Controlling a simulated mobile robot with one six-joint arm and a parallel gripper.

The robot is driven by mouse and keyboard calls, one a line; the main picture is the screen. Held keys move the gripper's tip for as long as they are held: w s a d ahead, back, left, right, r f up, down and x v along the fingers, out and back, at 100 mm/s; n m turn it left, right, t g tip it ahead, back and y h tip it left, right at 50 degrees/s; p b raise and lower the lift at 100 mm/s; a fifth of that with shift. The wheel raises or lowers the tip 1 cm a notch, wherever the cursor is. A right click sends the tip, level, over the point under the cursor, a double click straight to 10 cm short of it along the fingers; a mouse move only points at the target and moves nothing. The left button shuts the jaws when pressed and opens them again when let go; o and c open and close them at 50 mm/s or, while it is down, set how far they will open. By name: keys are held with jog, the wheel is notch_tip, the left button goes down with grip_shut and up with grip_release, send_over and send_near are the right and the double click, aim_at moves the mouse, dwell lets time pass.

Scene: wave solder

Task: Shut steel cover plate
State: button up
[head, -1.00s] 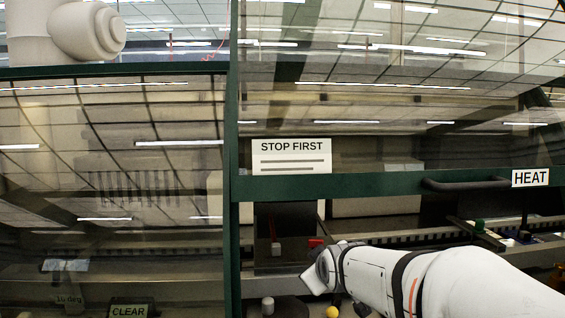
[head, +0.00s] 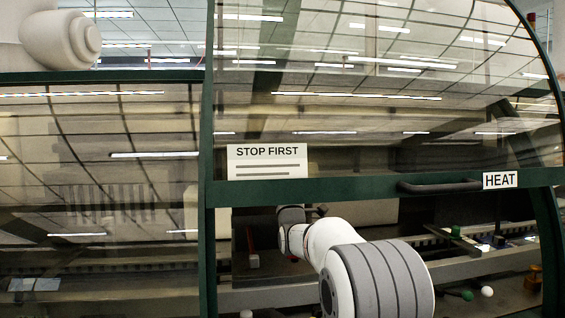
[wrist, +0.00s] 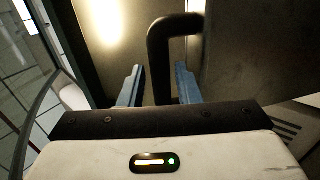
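In the wrist view a black bar handle (wrist: 160,55) rises and bends to the right in front of grey metal surfaces. The grey panel (wrist: 115,45) behind it looks like the steel cover plate, though I cannot tell its edges or how far it stands open. My gripper (wrist: 159,70) has its two blue fingers apart, with the near leg of the handle between them. I see no clear contact. In the head view a dark upright panel (head: 241,235) stands below the hood, possibly the plate. My arm hides the fingers there.
A green-framed glass hood (head: 380,187) with a black handle (head: 440,186) and a HEAT label (head: 500,180) is above my arm. A STOP FIRST sign (head: 267,161) hangs on it.

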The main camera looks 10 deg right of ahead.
jog(key=shift+p+x, duration=0.45)
jog(key=shift+x, duration=1.5)
jog(key=shift+c, duration=0.3)
grip_shut()
